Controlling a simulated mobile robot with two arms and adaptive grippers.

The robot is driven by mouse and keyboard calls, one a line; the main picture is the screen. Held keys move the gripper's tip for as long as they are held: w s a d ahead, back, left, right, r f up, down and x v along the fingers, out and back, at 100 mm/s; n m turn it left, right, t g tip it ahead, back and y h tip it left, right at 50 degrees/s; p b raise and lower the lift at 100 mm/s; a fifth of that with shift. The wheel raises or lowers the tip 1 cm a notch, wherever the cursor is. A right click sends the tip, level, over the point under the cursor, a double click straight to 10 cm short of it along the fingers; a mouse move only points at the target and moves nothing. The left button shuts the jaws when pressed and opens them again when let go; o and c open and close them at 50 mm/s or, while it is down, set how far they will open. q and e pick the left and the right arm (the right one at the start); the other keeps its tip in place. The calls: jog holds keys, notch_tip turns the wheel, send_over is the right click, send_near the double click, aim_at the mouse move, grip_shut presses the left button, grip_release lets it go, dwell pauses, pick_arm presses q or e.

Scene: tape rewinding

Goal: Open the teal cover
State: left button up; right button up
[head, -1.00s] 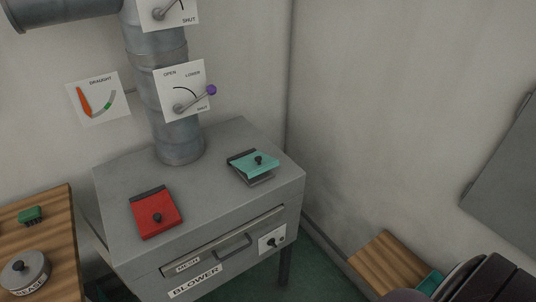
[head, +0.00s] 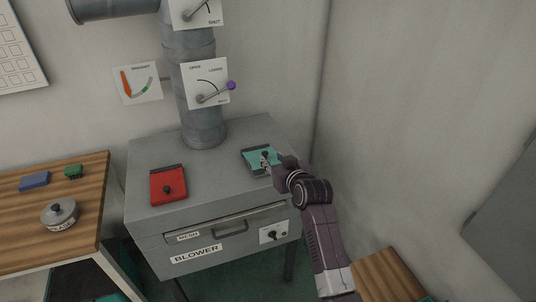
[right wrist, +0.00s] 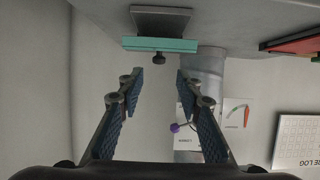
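The teal cover (head: 256,153) sits on the right part of the grey blower box's top, partly hidden by my right gripper in the head view. In the right wrist view the teal cover (right wrist: 150,44) shows edge-on beside a grey base, with its dark knob (right wrist: 159,59) sticking out toward my fingers. My right gripper (right wrist: 159,80) is open and empty, its two fingertips apart on either side of the knob's line and short of it. In the head view the right gripper (head: 268,164) is at the cover's front right. My left gripper is not in view.
A red cover (head: 169,186) with a knob lies left on the blower box (head: 142,150). A grey pipe (head: 204,128) with a lever plate rises behind. A wooden table (head: 85,210) with a round tin (head: 60,213) stands left; the wall is close on the right.

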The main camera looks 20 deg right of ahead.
aim_at(266, 153)
jog(key=x, duration=0.5)
jog(key=shift+w+f+p, duration=0.2)
jog(key=shift+w+p, duration=0.05)
jog(key=shift+p, duration=0.15)
jog(key=shift+w+d+f, duration=0.1)
jog(key=shift+w+f, duration=0.2)
jog(key=shift+w, duration=0.35)
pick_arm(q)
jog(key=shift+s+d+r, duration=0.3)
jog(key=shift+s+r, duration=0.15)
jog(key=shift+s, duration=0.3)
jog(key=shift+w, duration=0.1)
pick_arm(e)
grip_shut()
